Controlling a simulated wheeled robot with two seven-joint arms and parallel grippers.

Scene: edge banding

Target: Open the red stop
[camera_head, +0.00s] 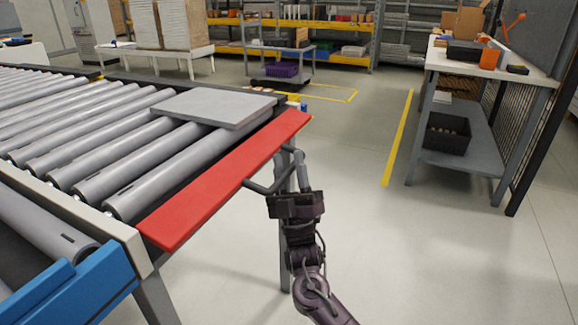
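The red stop (222,182) is a long flat red bar along the right end of the roller conveyor (110,140). A grey bar handle (258,187) sticks out from its outer side. My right gripper (294,190) is at this handle, on the floor side of the stop. Its fingers reach up around the handle's outer part, but I cannot tell whether they are closed on it. A grey flat panel (215,107) lies on the rollers right behind the stop. My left gripper does not show.
A blue part (75,295) sits at the conveyor's near corner. A workbench (490,62) with a lower shelf and a black bin (446,136) stands at the right. A cart (280,68) and shelving are at the back. The floor right of the conveyor is clear.

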